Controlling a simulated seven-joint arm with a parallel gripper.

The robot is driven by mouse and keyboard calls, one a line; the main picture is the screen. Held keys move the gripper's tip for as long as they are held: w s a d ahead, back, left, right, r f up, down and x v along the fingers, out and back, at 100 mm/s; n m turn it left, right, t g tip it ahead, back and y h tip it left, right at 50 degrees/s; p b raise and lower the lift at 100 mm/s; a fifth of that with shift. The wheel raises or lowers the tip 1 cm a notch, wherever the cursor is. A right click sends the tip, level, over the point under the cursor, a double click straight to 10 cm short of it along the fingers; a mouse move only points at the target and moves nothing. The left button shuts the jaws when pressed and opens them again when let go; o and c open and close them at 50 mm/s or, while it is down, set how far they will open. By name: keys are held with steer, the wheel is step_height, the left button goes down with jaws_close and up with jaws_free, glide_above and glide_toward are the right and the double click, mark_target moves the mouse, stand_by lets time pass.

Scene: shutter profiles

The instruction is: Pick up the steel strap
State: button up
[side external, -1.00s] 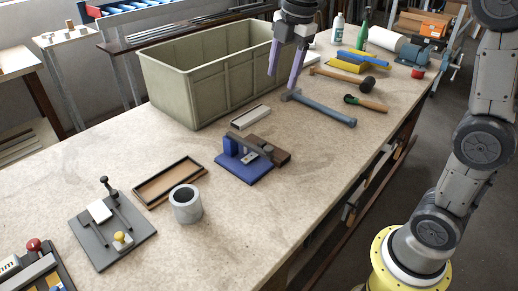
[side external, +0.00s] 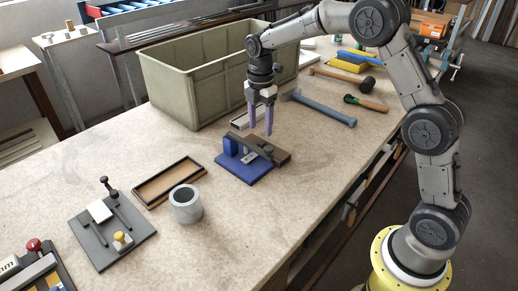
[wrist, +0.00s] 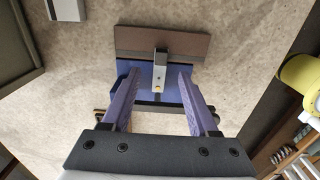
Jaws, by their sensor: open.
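What looks like the steel strap (side external: 251,157) is a short grey metal piece on the blue fixture (side external: 240,175), beside a brown plate (side external: 274,150). In the wrist view the strap (wrist: 158,78) runs from the brown plate (wrist: 135,40) across the blue base, with a darker raised end and small marks on its pale face. A dark bar crosses the fixture close by and partly hides it in the side view. My gripper (side external: 260,131) points down above the fixture, open and empty. In the wrist view its purple fingers (wrist: 155,75) lie either side of the strap, apart from it.
A large green-grey bin (side external: 185,90) stands behind, with a pale channel piece (side external: 238,121) in front of it. A blue-grey hammer-like tool (side external: 325,108) lies to the right. A grey cup (side external: 186,205) and a shallow tray (side external: 155,190) stand left.

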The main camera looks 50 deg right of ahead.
mark_target(261, 143)
steer(key=shift+s+f, duration=0.1)
steer(key=shift+f, duration=2.95)
jaws_close()
